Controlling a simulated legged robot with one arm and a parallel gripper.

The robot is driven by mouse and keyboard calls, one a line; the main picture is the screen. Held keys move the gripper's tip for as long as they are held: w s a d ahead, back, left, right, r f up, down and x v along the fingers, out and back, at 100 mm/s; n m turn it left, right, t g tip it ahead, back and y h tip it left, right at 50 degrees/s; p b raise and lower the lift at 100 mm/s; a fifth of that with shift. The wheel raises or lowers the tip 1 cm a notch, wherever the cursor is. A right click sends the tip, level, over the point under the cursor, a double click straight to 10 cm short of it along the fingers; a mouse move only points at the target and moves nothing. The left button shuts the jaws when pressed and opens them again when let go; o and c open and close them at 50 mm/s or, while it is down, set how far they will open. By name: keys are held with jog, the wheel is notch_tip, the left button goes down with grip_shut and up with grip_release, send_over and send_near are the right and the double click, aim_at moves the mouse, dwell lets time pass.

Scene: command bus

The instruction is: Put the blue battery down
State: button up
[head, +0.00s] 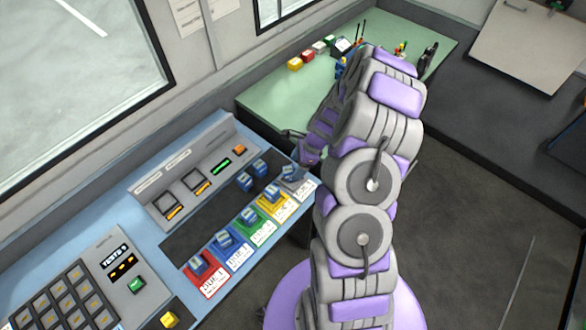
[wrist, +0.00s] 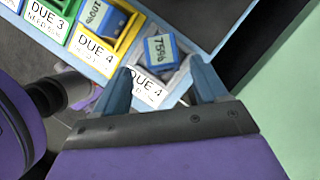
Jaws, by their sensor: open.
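A blue battery (wrist: 160,50) with a pale "75%" label sits tilted in the white slot (wrist: 143,92), just beyond and between my fingertips. My gripper (wrist: 160,72) is open, with one finger on each side of the white slot. I cannot tell whether either finger touches the battery. In the head view the battery (head: 291,172) is at the right end of the slot row, partly hidden by my gripper (head: 300,161). Another blue battery, labelled "100%" (wrist: 100,18), sits in the yellow slot (wrist: 128,38) beside it.
Red (head: 209,286), blue (head: 235,258) and green (head: 261,235) slots hold more batteries. Two batteries (head: 252,175) stand behind the row. A keypad (head: 65,300) is at lower left. A green table (head: 270,100) with small items lies beyond the console.

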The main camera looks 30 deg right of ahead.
jog(key=v, duration=0.7)
jog(key=s+a+r+n+g, duration=0.1)
jog(key=s+a+r+n, duration=0.45)
jog(key=a+r, duration=0.3)
jog(key=s+a+r+n+g, duration=0.1)
jog(key=s+a+r+n, duration=0.4)
jog(key=a+r+n, duration=0.3)
jog(key=s+r+n+h, duration=0.2)
jog(key=s+r+n, duration=0.2)
jog(key=s, duration=0.6)
jog(key=s+a+r+n+g+h, duration=0.1)
jog(key=s+n, duration=0.4)
jog(key=s, duration=0.5)
notch_tip(320, 180, up, 3)
jog(key=shift+a+f+g+h+p, duration=0.15)
jog(key=shift+a+g+h+p, duration=0.15)
jog(key=shift+a+h+p, duration=0.15)
jog(key=shift+w+d+n, duration=0.1)
jog(key=shift+n, duration=0.15)
